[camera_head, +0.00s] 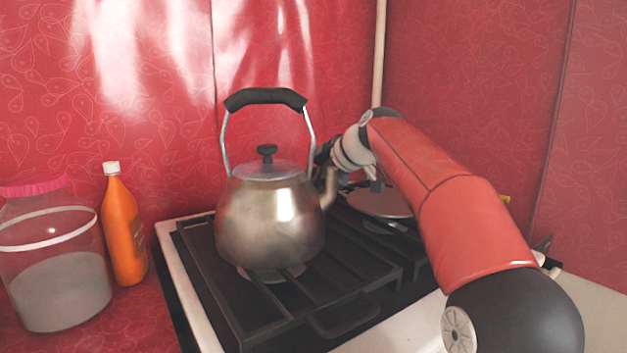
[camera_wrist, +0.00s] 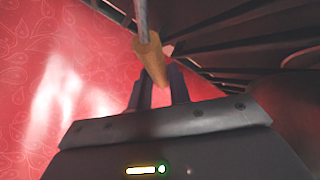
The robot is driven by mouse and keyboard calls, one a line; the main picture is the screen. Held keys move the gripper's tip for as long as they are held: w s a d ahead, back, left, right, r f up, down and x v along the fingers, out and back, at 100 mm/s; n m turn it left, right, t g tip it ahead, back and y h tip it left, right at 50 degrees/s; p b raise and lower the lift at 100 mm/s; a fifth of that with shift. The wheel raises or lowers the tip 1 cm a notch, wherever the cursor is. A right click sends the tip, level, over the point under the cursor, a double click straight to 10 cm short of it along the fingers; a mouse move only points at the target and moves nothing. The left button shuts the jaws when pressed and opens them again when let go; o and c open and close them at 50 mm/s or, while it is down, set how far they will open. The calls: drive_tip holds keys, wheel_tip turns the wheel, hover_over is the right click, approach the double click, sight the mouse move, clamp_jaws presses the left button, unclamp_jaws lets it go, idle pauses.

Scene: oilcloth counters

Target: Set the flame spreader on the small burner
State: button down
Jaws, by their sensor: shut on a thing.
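The flame spreader (camera_head: 381,202) is a flat grey round plate over the back right part of the stove. Dark burner parts (camera_head: 384,228) show just under its near edge; I cannot tell whether the plate touches the grate. My gripper is mostly hidden behind the kettle spout and my arm in the head view. In the wrist view my gripper (camera_wrist: 158,80) is shut on the spreader's tan handle (camera_wrist: 150,58), with its thin metal rod (camera_wrist: 142,18) running out of the top of the picture. The plate itself is out of the wrist view.
A steel kettle (camera_head: 270,215) with a black handle stands on the front left burner, its spout close to my wrist. The black grate (camera_head: 345,277) is bare at the front. An orange bottle (camera_head: 122,232) and a jar (camera_head: 58,265) stand left of the stove (camera_head: 180,280).

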drive_tip(key=shift+f+b, duration=0.55)
drive_tip(key=c, duration=1.2)
unclamp_jaws()
